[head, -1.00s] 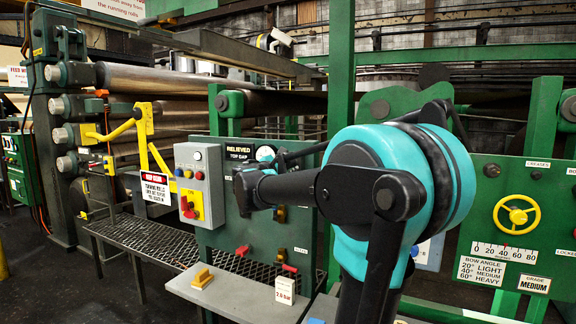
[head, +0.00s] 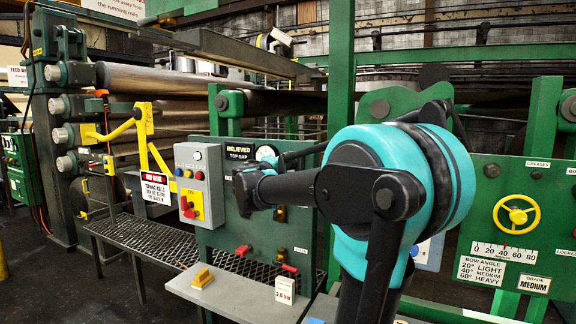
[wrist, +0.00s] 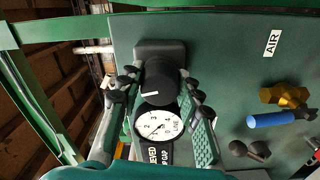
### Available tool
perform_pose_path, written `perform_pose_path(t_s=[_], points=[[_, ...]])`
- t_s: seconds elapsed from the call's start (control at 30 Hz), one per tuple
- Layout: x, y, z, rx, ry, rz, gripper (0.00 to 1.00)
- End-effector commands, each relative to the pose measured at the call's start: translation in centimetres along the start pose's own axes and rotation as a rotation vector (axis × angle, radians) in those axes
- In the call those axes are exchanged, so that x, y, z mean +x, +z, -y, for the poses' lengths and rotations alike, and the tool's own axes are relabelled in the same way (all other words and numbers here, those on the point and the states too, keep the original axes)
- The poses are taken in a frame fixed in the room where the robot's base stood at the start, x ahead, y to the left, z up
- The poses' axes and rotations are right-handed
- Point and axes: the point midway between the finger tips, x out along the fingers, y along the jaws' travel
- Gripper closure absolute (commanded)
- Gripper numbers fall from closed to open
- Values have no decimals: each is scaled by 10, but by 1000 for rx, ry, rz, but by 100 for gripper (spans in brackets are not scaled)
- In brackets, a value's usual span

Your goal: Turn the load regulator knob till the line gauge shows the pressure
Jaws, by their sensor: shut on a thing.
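The black load regulator knob (wrist: 159,82), with a white mark line, sits on a dark square base on the green panel in the wrist view. My gripper (wrist: 160,92) has its fingers on both sides of the knob and is shut on it. The round white line gauge (wrist: 157,127) lies just below the knob in the wrist view, its dark needle visible but its exact reading too small to tell. In the head view the gauge (head: 266,153) shows at the panel top, and my gripper (head: 243,190) is before the panel. The knob is hidden there.
A brass fitting with a blue handle (wrist: 272,120) is right of the knob in the wrist view. In the head view, a card reading about 2.0 bar (head: 285,291) stands on the grey ledge (head: 235,297). A grey button box (head: 198,180) is left of my gripper.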

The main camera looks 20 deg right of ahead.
Motion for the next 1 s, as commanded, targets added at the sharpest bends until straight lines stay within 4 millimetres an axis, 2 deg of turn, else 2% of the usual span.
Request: perform_pose_path(t_s=[0.4, 0.97, 1.0], points=[[0, 2, 1, 205, -1, 3, 94], [0, 2, 2, 238, -2, 4, 94], [0, 2, 2, 238, -2, 4, 64]])
